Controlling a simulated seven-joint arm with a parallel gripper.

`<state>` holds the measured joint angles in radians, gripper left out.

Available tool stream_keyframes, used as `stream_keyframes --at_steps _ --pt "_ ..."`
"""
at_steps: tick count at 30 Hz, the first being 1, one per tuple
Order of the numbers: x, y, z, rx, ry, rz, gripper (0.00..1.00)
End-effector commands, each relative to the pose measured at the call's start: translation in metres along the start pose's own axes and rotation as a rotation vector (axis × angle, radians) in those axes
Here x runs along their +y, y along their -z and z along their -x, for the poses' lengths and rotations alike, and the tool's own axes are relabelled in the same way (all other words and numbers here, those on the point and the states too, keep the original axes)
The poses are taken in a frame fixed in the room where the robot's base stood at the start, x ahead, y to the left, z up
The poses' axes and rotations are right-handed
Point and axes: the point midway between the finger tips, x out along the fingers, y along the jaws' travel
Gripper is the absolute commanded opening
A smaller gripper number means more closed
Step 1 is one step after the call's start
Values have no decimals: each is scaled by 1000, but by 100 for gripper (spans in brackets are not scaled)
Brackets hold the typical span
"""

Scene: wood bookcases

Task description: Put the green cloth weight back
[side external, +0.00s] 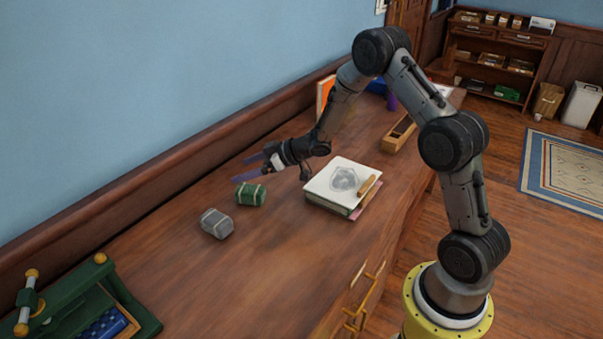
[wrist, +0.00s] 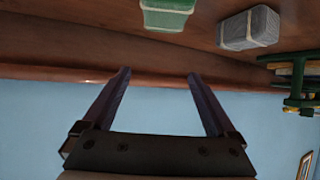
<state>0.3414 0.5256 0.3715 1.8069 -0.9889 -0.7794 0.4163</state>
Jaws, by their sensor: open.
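The green cloth weight (side external: 250,194), a small bundle with pale bands, lies on the wooden cabinet top. It also shows at the top of the wrist view (wrist: 167,14), beyond my fingertips. A similar grey weight (side external: 217,223) lies beside it, nearer the camera, and shows in the wrist view (wrist: 249,28). My gripper (side external: 240,170) is open and empty, above the cabinet top and just behind the green weight in the side view. Its two fingers (wrist: 159,75) stand wide apart in the wrist view, with nothing between them.
A stack of books with a white drawing and a small wooden piece (side external: 343,180) lies right of the weights. A green stand with yellow knobs (side external: 70,300) is at the front left. A wooden tray (side external: 399,134) lies farther back. The blue wall (side external: 130,90) borders the top.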

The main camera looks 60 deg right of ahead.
Motion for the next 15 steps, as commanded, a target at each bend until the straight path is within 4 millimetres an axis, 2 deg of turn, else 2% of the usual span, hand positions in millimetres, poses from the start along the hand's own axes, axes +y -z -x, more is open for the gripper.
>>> stream_keyframes --at_steps 5,8,12,15 --pt "3 14 9 -12 -41 18 92" --pt "6 39 31 -43 -127 40 92" --pt "4 76 86 -116 -284 48 92" --pt "-8 90 133 -176 -375 26 92"
